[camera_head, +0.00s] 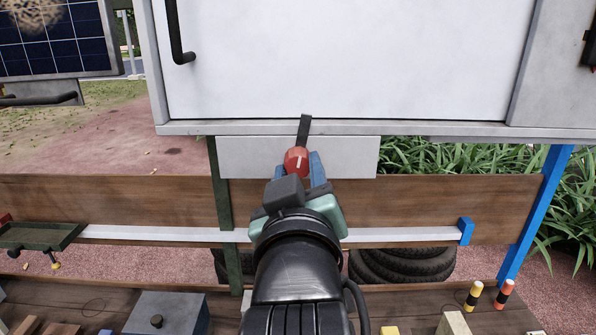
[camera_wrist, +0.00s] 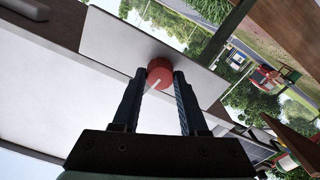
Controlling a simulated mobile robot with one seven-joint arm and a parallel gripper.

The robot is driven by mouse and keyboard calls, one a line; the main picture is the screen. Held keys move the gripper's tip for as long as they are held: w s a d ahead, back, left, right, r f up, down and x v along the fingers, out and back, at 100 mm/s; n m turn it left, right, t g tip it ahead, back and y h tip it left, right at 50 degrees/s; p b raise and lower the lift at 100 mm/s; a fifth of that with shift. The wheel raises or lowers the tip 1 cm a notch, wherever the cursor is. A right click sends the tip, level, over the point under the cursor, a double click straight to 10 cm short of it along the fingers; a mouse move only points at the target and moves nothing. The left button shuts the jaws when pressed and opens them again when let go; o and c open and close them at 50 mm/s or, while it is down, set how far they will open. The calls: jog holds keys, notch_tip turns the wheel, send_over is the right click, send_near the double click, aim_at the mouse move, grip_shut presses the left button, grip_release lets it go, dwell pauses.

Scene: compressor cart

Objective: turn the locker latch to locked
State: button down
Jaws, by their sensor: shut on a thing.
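The locker (camera_head: 345,60) is a white cabinet with a closed door and a dark bent handle at its upper left. Below its bottom edge is a pale panel (camera_head: 245,157) that carries the latch, a round red knob (camera_head: 296,160) with a white mark line. A dark bar (camera_head: 304,130) runs up from the knob across the locker's lower edge. My gripper (camera_head: 298,168) is shut on the red knob. In the wrist view, its two fingers (camera_wrist: 159,88) stand on either side of the knob (camera_wrist: 160,73), and the white line points down between them.
A wooden board (camera_head: 120,200) and a pale rail (camera_head: 160,235) run behind my arm. A green tray (camera_head: 40,236) is at left, a blue post (camera_head: 535,210) at right. A grey box (camera_head: 167,313) and small blocks lie on the lower bench. Tyres (camera_head: 405,265) are behind.

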jog(key=shift+r+n, duration=0.1)
jog(key=shift+n, duration=1)
jog(key=shift+c, duration=2.2)
grip_release()
